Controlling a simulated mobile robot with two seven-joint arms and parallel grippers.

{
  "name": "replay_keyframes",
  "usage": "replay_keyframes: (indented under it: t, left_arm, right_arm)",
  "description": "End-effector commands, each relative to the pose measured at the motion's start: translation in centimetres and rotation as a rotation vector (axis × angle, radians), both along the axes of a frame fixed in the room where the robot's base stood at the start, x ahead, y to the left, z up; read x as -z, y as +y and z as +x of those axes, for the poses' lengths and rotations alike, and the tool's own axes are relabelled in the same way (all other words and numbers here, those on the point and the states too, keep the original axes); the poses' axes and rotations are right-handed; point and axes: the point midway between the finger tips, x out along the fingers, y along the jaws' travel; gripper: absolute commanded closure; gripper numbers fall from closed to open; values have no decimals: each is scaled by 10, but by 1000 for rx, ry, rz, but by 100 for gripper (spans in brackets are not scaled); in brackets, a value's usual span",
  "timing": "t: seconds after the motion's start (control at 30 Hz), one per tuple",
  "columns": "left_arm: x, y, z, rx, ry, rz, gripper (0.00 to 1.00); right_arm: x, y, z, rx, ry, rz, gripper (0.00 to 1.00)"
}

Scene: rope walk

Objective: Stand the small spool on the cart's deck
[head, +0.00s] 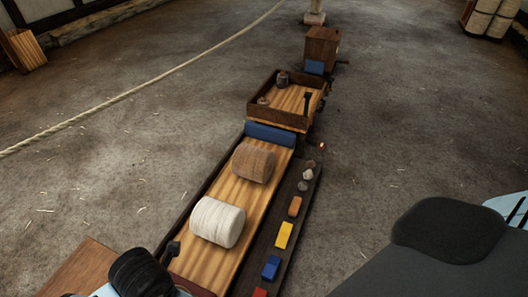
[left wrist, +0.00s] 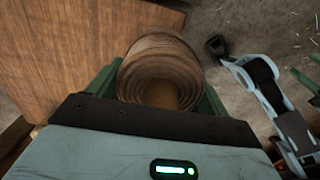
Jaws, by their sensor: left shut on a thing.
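In the left wrist view my left gripper (left wrist: 160,90) has its green fingers shut on a small spool (left wrist: 158,50) wound with brown rope. The spool's round end faces the camera, and its far side is hidden. The cart's long slatted deck (head: 207,261) runs up the middle. A white roll (head: 217,222) and a brown roll (head: 254,163) lie on it, apart.
A dark side ledge (head: 257,274) holds coloured blocks and small stones. Beyond the deck's blue end board (head: 270,134) is a shallow wooden tray (head: 290,98) with small items, then a wooden box (head: 321,47). A rope (head: 120,98) crosses the left.

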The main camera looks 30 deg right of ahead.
Motion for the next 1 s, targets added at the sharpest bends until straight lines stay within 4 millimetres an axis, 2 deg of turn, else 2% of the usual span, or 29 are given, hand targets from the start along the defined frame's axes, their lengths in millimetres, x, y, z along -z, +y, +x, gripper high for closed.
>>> replay_keyframes:
  t: [0.03,0.37,0.57,0.77,1.0]
  left_arm:
    - [-11,9,1,82,-6,3,53]
    - [-48,56,0,696,-8,4,53]
    - [-79,85,1,1060,-9,8,53]
    - [-117,113,4,1418,-11,13,53]
    - [-172,145,10,1826,-13,18,53]
  right_arm:
    - [-11,0,2,1,-9,1,64]
    - [-51,0,5,6,-30,3,64]
    - [-80,0,16,8,-62,5,64]
    - [-108,0,24,11,-93,6,64]
    - [-149,0,48,15,-167,8,64]
